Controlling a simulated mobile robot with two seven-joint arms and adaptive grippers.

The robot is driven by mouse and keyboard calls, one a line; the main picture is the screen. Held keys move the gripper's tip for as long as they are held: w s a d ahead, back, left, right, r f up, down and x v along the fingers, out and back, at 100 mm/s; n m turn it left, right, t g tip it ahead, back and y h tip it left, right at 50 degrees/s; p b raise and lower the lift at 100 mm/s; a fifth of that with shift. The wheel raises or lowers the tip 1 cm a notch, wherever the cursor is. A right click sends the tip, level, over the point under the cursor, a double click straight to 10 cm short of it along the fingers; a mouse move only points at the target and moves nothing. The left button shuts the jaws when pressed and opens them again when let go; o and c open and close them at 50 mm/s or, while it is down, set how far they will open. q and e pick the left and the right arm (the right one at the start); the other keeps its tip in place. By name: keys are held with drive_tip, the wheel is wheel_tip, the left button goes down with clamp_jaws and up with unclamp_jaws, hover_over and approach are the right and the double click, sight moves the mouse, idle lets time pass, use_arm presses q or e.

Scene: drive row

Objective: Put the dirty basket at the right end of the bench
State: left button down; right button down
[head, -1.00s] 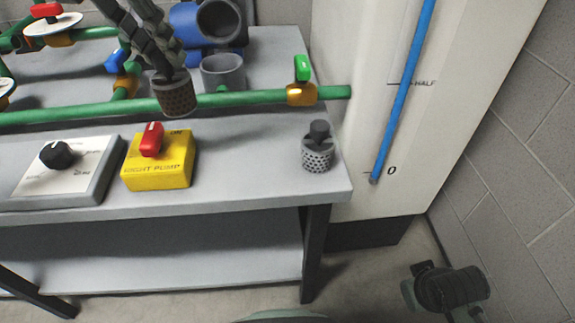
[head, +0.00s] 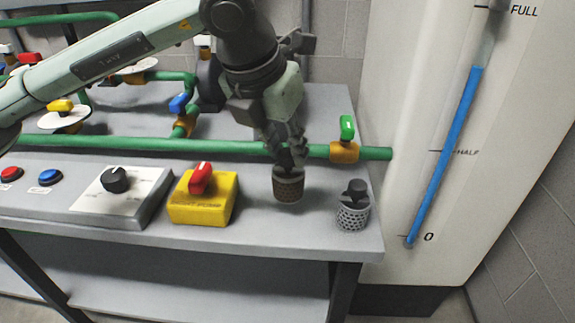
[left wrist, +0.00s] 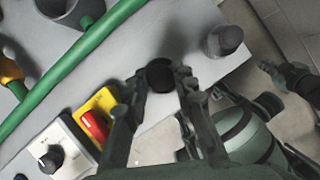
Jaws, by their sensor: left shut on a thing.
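The brown, dirty basket (head: 288,188) hangs by its dark top knob from my left gripper (head: 287,156), over the bench between the yellow pump switch and the grey basket. In the left wrist view the two fingers of my left gripper (left wrist: 162,80) close on the round dark knob. I cannot tell whether the basket's bottom touches the bench. The bench (head: 270,240) has its right end just past the grey basket. Part of my right arm, seemingly its gripper (left wrist: 288,76), shows at the right of the left wrist view; its jaws are unclear.
A grey perforated basket (head: 352,215) with a dark knob stands at the bench's right front corner. The yellow pump switch (head: 203,205) with a red knob is to the left. A green pipe (head: 230,147) with a green-handled valve (head: 346,140) runs behind. A white gauge panel (head: 400,120) stands right.

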sight(284, 163)
use_arm(q)
wheel_tip(284, 163, down, 4)
drive_tip(key=shift+r, duration=0.15)
drive_tip(key=shift+d+f, duration=0.1)
drive_tip(key=shift+f, duration=0.1)
use_arm(e)
drive_tip(key=shift+w+a+f, duration=0.1)
drive_tip(key=shift+w+f, duration=0.2)
drive_tip(key=shift+f, duration=0.2)
use_arm(q)
drive_tip(key=shift+f, duration=0.1)
use_arm(e)
drive_tip(key=shift+r, duration=0.1)
use_arm(q)
drive_tip(key=c, duration=1.7)
unclamp_jaws()
drive_tip(key=o, duration=0.5)
use_arm(e)
drive_tip(key=shift+s+r, duration=0.4)
drive_tip(key=shift+r, duration=0.1)
